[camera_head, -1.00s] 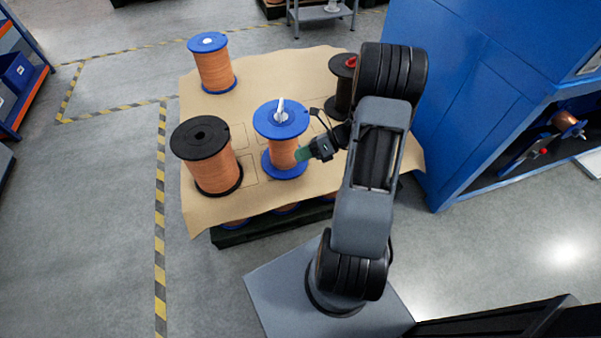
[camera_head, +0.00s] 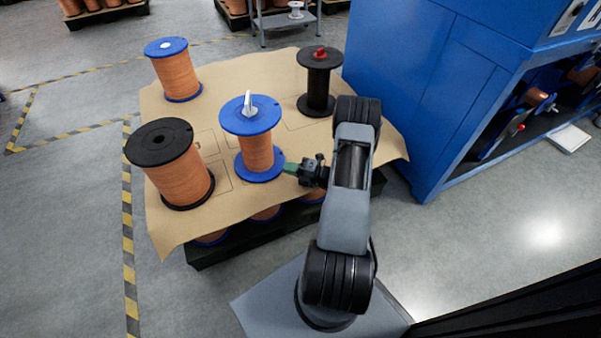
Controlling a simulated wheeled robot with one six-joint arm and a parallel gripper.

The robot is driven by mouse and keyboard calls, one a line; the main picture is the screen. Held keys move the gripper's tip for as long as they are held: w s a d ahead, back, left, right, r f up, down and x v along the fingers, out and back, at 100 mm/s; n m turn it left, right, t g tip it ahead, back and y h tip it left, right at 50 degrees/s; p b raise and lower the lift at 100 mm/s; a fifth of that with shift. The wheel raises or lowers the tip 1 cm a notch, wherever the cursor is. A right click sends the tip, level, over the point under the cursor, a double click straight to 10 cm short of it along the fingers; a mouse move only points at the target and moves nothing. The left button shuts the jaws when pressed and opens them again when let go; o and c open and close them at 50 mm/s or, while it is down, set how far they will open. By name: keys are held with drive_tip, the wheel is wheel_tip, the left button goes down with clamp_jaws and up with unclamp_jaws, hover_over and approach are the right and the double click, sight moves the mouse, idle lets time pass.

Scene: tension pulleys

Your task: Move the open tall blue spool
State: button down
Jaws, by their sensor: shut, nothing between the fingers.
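A tall blue spool wound with copper wire (camera_head: 257,150) stands upright near the front middle of the brown sheet. It has blue flanges, and a white lever sticks up from its top. My gripper (camera_head: 290,168) is shut and empty, with greenish fingertips, just right of this spool beside its lower flange. I cannot tell whether they touch. Another tall blue spool with copper wire (camera_head: 176,75) stands at the back left, with a flat white centre on top.
A black-flanged copper spool (camera_head: 180,175) stands at the front left. A black spool with a red top piece (camera_head: 318,85) stands at the back right. The brown sheet (camera_head: 205,115) covers a dark pallet. A blue cabinet (camera_head: 425,95) is close on the right. Open floor lies left.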

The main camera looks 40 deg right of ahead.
sight(270, 157)
drive_tip(key=x, duration=0.3)
drive_tip(key=shift+w+a+f+b, duration=0.1)
drive_tip(key=shift+b, duration=0.25)
drive_tip(key=shift+w+d+b, duration=0.25)
drive_tip(key=shift+w+b, duration=0.2)
drive_tip(key=shift+w, duration=0.6)
drive_tip(key=shift+w+d, duration=0.15)
drive_tip(key=shift+w, duration=0.7)
